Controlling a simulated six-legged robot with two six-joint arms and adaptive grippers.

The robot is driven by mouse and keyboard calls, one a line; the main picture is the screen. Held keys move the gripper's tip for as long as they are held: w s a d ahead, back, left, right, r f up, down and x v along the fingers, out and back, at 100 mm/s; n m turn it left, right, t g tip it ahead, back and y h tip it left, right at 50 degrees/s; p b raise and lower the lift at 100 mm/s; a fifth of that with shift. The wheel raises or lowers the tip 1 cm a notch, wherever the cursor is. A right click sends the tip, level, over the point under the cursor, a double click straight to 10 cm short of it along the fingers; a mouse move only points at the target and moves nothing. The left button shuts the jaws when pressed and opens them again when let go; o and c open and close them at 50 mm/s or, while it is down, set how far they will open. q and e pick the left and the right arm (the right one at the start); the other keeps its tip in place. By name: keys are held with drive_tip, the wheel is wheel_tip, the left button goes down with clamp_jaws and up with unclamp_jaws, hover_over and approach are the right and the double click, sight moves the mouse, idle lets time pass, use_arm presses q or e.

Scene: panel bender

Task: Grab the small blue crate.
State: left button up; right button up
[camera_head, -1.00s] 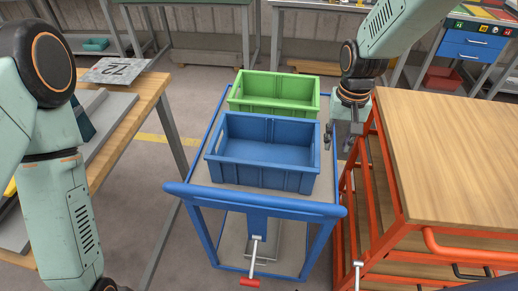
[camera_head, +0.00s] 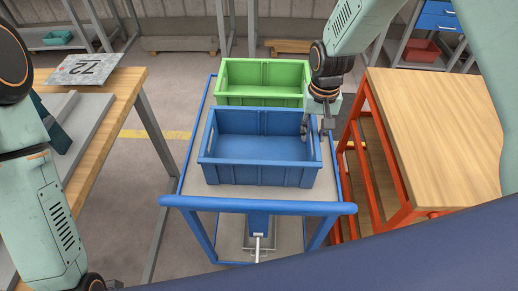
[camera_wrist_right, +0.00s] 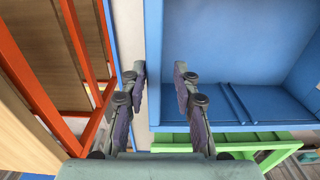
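The small blue crate (camera_head: 260,172) is open, looks empty and stands upright on a blue-framed cart (camera_head: 258,206). My right gripper (camera_head: 315,136) is at the crate's right wall, fingers pointing down. In the right wrist view the gripper (camera_wrist_right: 160,72) is open, with a gap between its fingers. The crate (camera_wrist_right: 235,45) fills the upper right there. Its side wall lies between the fingers, one finger on the inner side and one on the outer. Whether either finger touches the wall cannot be told. My left arm is at the left edge; its gripper is out of view.
A green crate (camera_head: 263,72) stands right behind the blue one on the cart. An orange-framed wooden-topped rack (camera_head: 440,130) stands close on the right. A workbench (camera_head: 97,140) with a plate marked 72 (camera_head: 86,71) is on the left, with floor between it and the cart.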

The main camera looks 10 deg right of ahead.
sight(310, 147)
wheel_tip(310, 147, down, 2)
drive_tip(key=shift+s, duration=0.15)
wheel_tip(310, 147, down, 5)
drive_tip(key=shift+r, duration=0.2)
drive_tip(key=shift+r, duration=0.1)
drive_tip(key=shift+c, duration=0.4)
clamp_jaws()
